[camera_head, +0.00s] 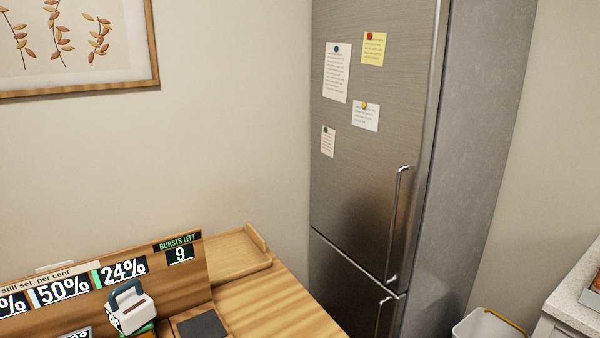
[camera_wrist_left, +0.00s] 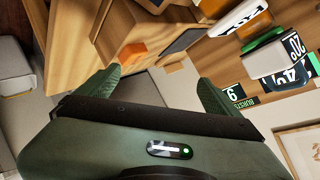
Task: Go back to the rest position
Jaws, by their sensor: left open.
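My left gripper (camera_wrist_left: 159,77) shows in the left wrist view with its two green fingers spread wide apart. Nothing is between the fingers, so it is open and empty. Wooden furniture and the display board lie beyond the fingertips in that view. Neither gripper shows in the head view, and my right gripper is in neither view.
A wooden display board (camera_head: 185,278) reads 50%, 24% and "BURSTS LEFT 9". A white and teal device (camera_head: 130,308), a dark pad (camera_head: 202,325) and a wooden tray (camera_head: 225,256) are by it. A steel fridge (camera_head: 365,160) and a bin (camera_head: 485,325) stand right. An orange block (camera_wrist_left: 131,52) also shows.

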